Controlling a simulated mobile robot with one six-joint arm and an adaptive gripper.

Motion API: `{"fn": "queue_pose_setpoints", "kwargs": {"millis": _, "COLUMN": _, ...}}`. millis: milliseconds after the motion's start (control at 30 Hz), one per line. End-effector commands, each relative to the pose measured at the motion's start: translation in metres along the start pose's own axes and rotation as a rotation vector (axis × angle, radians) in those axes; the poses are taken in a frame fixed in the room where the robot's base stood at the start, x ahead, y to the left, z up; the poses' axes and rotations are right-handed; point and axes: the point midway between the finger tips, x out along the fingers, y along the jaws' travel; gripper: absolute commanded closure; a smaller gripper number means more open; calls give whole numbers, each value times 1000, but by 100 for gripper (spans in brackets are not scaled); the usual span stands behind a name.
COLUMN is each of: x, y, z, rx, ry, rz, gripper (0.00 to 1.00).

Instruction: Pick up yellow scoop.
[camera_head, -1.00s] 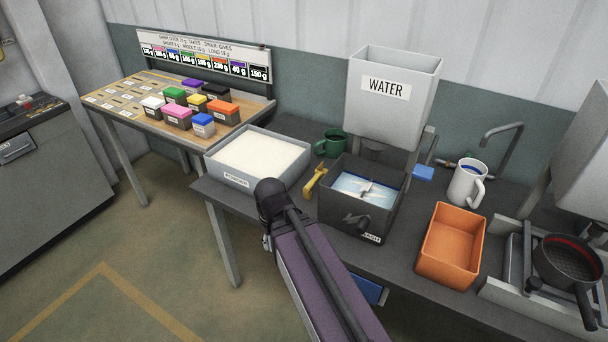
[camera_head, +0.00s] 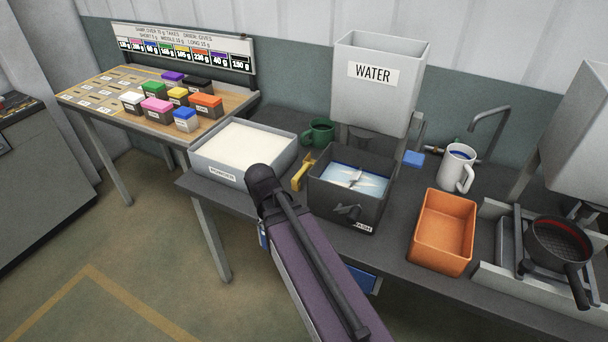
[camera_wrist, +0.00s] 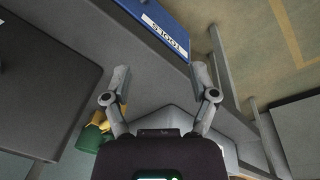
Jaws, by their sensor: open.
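The yellow scoop (camera_head: 302,171) lies on the dark bench in the head view, in the gap between the white powder tray and the dark wash box. A small yellow part, likely the scoop (camera_wrist: 101,119), shows left of my gripper in the wrist view, beside the green mug (camera_wrist: 90,138). My gripper (camera_wrist: 159,76) is open and empty, its two fingers spread above the bench edge near the blue tools drawer. In the head view my arm hides the gripper itself.
The powder tray (camera_head: 212,170) and wash box (camera_head: 338,208) flank the scoop closely. The green mug (camera_head: 319,132) stands behind it. An orange bin (camera_head: 420,245), white mug (camera_head: 457,168) and pan (camera_head: 558,245) are to the right. The blue tools drawer (camera_wrist: 137,18) is below the bench edge.

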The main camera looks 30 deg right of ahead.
Motion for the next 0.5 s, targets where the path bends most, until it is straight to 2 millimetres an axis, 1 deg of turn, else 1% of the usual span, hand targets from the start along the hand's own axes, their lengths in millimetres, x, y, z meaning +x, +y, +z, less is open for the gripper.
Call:
{"fn": "queue_pose_setpoints", "kwargs": {"millis": 33, "x": 10, "y": 4, "z": -14, "rx": 37, "ry": 20, "rz": 41, "gripper": 25}}
{"fn": "queue_pose_setpoints", "kwargs": {"millis": 167, "x": 24, "y": 21, "z": -48, "rx": 161, "ry": 105, "rz": 174, "gripper": 25}}
{"fn": "queue_pose_setpoints", "kwargs": {"millis": 200, "x": 27, "y": 27, "z": -59, "rx": 204, "ry": 138, "rz": 216, "gripper": 25}}
{"fn": "queue_pose_setpoints", "kwargs": {"millis": 367, "x": 34, "y": 49, "z": -108, "rx": 367, "ry": 303, "rz": 379, "gripper": 25}}
{"fn": "queue_pose_setpoints", "kwargs": {"millis": 400, "x": 35, "y": 54, "z": -120, "rx": 403, "ry": 351, "rz": 415, "gripper": 25}}
{"fn": "queue_pose_setpoints", "kwargs": {"millis": 500, "x": 33, "y": 64, "z": -147, "rx": 484, "ry": 467, "rz": 490, "gripper": 25}}
